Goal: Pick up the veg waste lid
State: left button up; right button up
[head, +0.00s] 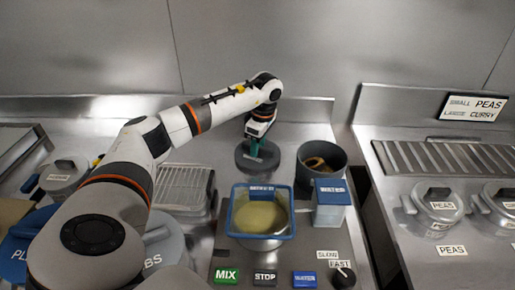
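A dark grey round lid (243,161), which I take to be the veg waste lid, is behind the blue-rimmed basin. A dark grey bin (335,160) stands open just right of the lid, with brownish matter inside. My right gripper is not in view.
A blue-rimmed basin (232,214) of yellowish batter and a blue-and-white box (332,214) stand in front of the lid. MIX (227,275) and STOP (265,279) buttons are at the front. A wire rack (184,186) is left. Lidded PEAS pots (440,205) are right.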

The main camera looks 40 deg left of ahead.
pick_arm(q)
jog(key=shift+f, duration=0.1)
jog(key=shift+c, duration=0.2)
grip_shut()
